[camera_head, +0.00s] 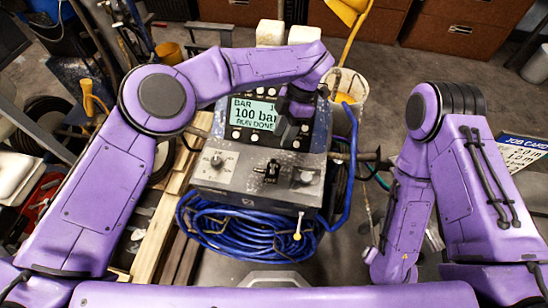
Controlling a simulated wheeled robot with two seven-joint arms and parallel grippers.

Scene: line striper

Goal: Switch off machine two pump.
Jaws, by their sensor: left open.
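A grey control box (240,180) stands in front of me. Its lit screen (255,112) reads "BAR 1", "100 bar" and "RUN DONE", with small buttons around it. Below, the panel has a knob (217,160) on the left, a black switch (271,171) in the middle and a round part (304,177) on the right. I cannot read which control is the pump's. My left gripper (296,108) is open at the right side of the screen, covering its edge. Whether it touches the box cannot be seen. My right arm hangs at the right; its gripper does not show.
A coiled blue hose (245,238) lies below the box. Wooden planks (165,225) lie to its left. A whitish bucket (349,88) stands behind on the right. A job card (524,150) is at the far right. Bare floor shows between box and right arm.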

